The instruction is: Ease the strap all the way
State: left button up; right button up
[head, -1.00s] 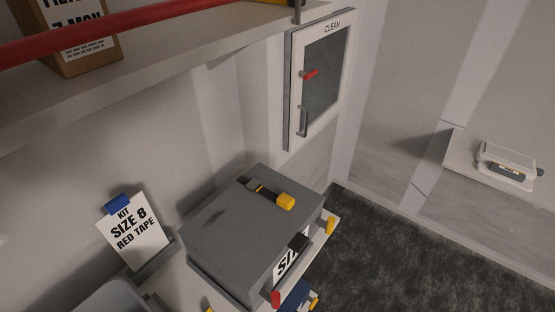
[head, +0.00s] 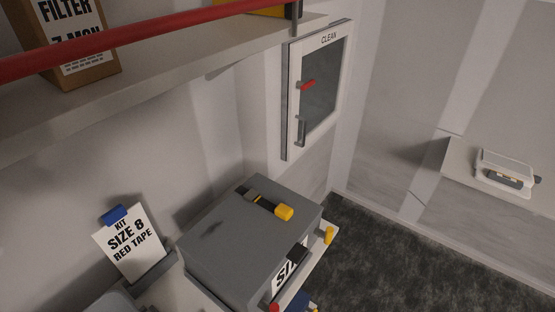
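A dark strap (head: 257,199) with a yellow end tab (head: 284,212) lies across the top of a grey box (head: 232,228) in the head view. A black piece (head: 297,250), which may be part of the strap, shows on the box's front face above a white label that is partly cut off. The box sits on a light bench at the lower middle. Neither of my grippers is in view.
A shelf (head: 150,88) with a red bar and a filter carton (head: 70,42) hangs above. A "CLEAN" cabinet (head: 317,92) is on the wall behind. A side shelf (head: 462,160) holds a white case (head: 506,165).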

aim_at(283, 210)
jog(key=i+l+u, duration=0.1)
jog(key=l+u, duration=0.6)
jog(key=u, duration=0.2)
jog(key=l+u, duration=0.85)
jog(key=k+l+u, duration=0.15)
jog(key=u, duration=0.3)
jog(key=l, duration=0.15)
